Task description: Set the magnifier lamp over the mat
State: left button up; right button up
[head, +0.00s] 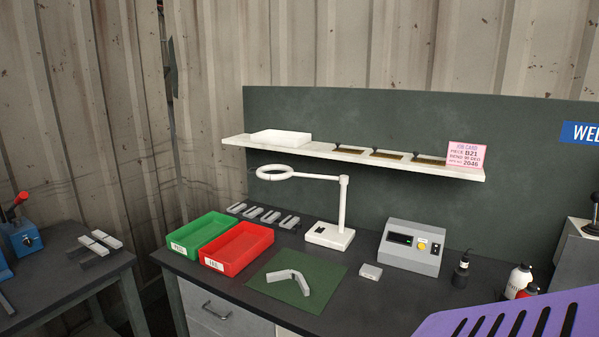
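The white magnifier lamp (343,205) stands upright on the dark bench behind the mat, its square base (330,236) flat on the bench top. Its arm reaches left from the top of the post, and the ring head (275,172) hangs at the arm's left end, above the trays in the picture. The green mat (318,270) lies flat near the bench's front edge. Neither of my grippers is in view.
Green (202,235) and red (238,246) trays sit left of the mat. A small grey block (371,271) and a control box (412,246) are to its right. A shelf (380,158) runs behind the lamp. A purple slotted part (520,318) fills the lower right corner.

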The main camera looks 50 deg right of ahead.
aim_at(343, 178)
jog(key=z, duration=1.35)
jog(key=i+j+z, duration=0.25)
jog(key=j, duration=0.3)
jog(key=i, duration=0.1)
